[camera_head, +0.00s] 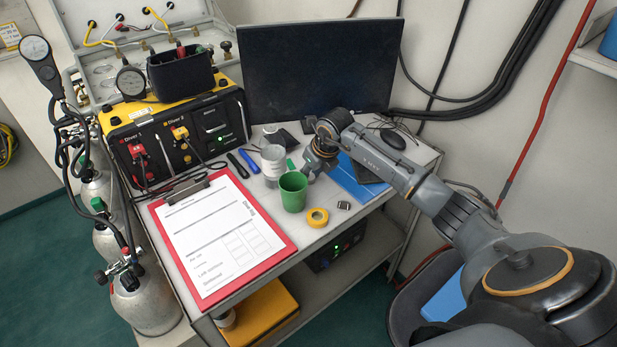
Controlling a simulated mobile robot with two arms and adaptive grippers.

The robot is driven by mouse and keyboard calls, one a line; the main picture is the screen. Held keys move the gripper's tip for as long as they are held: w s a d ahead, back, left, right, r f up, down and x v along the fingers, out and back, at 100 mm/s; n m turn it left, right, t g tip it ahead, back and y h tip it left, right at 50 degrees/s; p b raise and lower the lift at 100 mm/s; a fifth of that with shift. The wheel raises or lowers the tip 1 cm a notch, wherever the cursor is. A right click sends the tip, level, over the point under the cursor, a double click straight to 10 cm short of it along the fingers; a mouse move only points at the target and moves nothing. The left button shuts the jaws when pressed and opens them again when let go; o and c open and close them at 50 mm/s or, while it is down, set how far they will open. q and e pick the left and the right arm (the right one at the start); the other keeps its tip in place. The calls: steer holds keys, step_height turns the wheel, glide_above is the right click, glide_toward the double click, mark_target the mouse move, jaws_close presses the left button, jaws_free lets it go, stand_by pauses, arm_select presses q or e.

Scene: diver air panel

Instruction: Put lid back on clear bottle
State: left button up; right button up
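The clear bottle (272,168) stands upright on the table, just behind and left of a green cup (293,192). Its top looks pale, but at this size I cannot tell whether a lid is on it. I cannot pick out a separate lid for certain. My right gripper (307,174) points down beside the green cup, to the right of the clear bottle and apart from it. Its fingers are small and partly hidden by the wrist, so their opening and anything between them are unclear. My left gripper is not in view.
A red clipboard (286,247) covers the table's front left. A yellow tape roll (317,217) lies in front of the cup. A blue folder (352,185) lies right of my gripper. The dive panel (180,140) stands at left, a monitor (318,70) behind.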

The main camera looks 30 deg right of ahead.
mark_target(311, 178)
steer(key=shift+r, duration=0.1)
step_height(311, 178, up, 10)
steer(key=b, duration=0.2)
stand_by(0.4)
